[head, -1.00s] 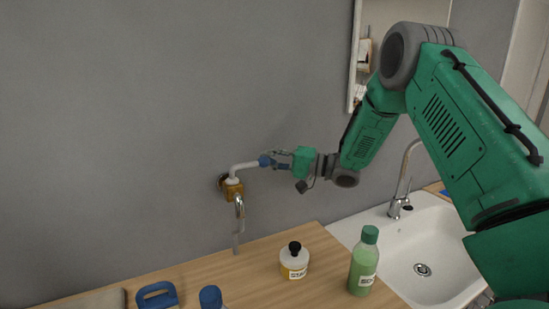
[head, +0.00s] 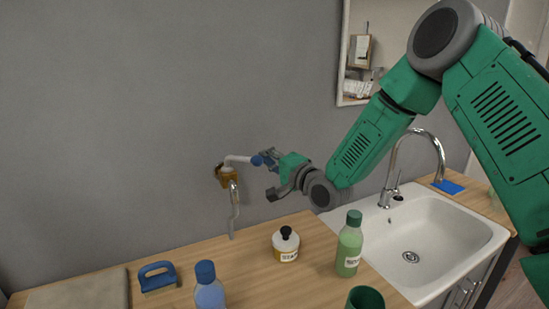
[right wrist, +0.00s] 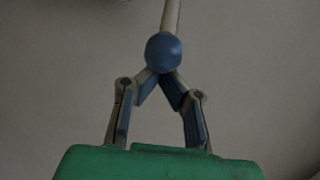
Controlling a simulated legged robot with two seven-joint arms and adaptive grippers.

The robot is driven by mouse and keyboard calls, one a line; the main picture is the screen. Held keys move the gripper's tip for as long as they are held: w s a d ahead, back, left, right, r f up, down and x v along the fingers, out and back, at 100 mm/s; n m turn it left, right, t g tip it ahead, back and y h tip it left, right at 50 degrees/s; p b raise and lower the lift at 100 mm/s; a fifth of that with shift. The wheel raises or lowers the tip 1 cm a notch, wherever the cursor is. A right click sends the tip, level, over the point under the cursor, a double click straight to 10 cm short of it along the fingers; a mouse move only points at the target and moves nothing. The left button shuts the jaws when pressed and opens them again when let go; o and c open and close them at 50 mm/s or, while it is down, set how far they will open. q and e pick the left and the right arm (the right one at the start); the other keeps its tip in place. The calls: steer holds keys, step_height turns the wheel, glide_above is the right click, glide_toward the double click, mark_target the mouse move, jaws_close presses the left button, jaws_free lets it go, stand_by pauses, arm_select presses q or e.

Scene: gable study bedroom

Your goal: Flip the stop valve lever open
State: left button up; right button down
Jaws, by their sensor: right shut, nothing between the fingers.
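The stop valve (head: 228,177) is a brass body on the grey wall with a pale lever (head: 238,159) that points right, roughly level. The lever ends in a round blue knob (head: 257,160), which also shows in the right wrist view (right wrist: 163,51). A metal spout (head: 235,200) hangs below the valve. My right gripper (head: 264,159) is at the knob end of the lever. In the right wrist view its fingertips (right wrist: 160,78) meet just below the knob, shut with nothing between them. I cannot tell whether they touch the knob. My left gripper is not in view.
The wooden counter (head: 215,270) below holds a white bottle with black cap (head: 286,246), a green bottle (head: 349,245), a blue bottle (head: 209,289), a green cup (head: 365,298) and a blue-handled item (head: 157,276). A white sink (head: 440,240) with tap (head: 415,140) is right.

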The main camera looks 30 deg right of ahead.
mark_target(255, 162)
steer(key=m+h, duration=0.1)
steer(key=s+a+m+h+b, duration=0.1)
steer(key=h, duration=0.1)
steer(key=a+h, duration=0.1)
steer(key=shift+s+a+f+m+b, duration=0.2)
steer(key=shift+s+f+m+b, duration=0.05)
steer(key=shift+s+m+b, duration=0.15)
steer(key=m+h, duration=0.1)
steer(key=h, duration=0.1)
steer(key=s+a+m+g+h+b, duration=0.1)
steer(key=h, duration=0.1)
steer(key=a+m+h+b, duration=0.1)
steer(key=h, duration=0.1)
steer(key=shift+s+a, duration=0.15)
steer(key=shift+a, duration=0.05)
steer(key=shift+s+a+m+h+b, duration=0.1)
steer(key=shift+a+m+h+b, duration=0.15)
steer(key=shift+m+h+b, duration=0.2)
steer(key=shift+s+a+r+y+b, duration=0.15)
steer(key=shift+a+b, duration=0.2)
steer(key=shift+a, duration=0.25)
steer(key=shift+s+a+y+b, duration=0.1)
steer(key=shift+a+b, duration=0.25)
steer(key=shift+a, duration=0.2)
steer(key=shift+a, duration=0.1)
